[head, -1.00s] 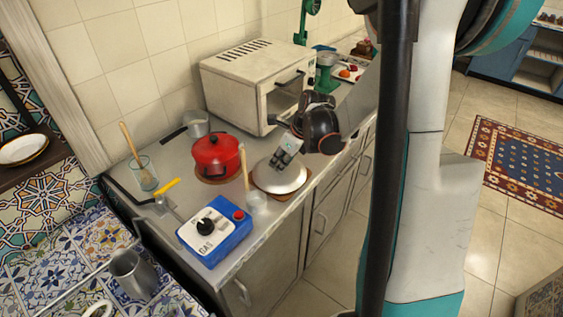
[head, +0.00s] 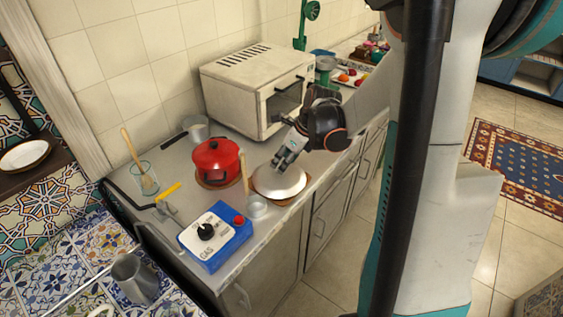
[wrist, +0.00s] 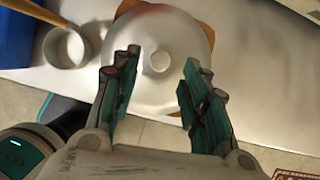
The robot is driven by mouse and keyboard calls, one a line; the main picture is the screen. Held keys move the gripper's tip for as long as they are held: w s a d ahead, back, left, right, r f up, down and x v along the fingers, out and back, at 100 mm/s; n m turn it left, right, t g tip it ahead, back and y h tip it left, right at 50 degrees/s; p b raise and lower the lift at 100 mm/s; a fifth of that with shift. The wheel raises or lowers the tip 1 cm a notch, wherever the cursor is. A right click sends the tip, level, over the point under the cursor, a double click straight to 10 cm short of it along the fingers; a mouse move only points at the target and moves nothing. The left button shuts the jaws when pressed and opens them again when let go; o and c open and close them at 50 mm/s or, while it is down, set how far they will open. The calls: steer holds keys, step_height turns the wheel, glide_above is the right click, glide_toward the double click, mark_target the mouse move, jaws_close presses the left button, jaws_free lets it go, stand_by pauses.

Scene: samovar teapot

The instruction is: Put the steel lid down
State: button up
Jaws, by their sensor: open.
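The steel lid (head: 280,183) is a shiny round disc lying on a brown wooden board (head: 303,198) near the front edge of the counter. In the wrist view the lid (wrist: 178,35) shows from above, with a pale round knob (wrist: 157,62) at its middle. My gripper (head: 280,160) is above the lid's far side in the head view. In the wrist view my gripper (wrist: 163,68) has its two fingers apart, one on each side of the knob in the picture, with nothing between them. Whether the fingers touch the lid cannot be told.
A red pot (head: 215,160) stands to the left of the lid. A small metal cup (head: 257,206) with a wooden handle and a blue gas box (head: 216,240) are at the front left. A white oven (head: 258,90) stands behind.

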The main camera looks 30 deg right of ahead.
steer(key=p+v, duration=0.2)
steer(key=v, duration=0.6)
steer(key=shift+r, duration=0.2)
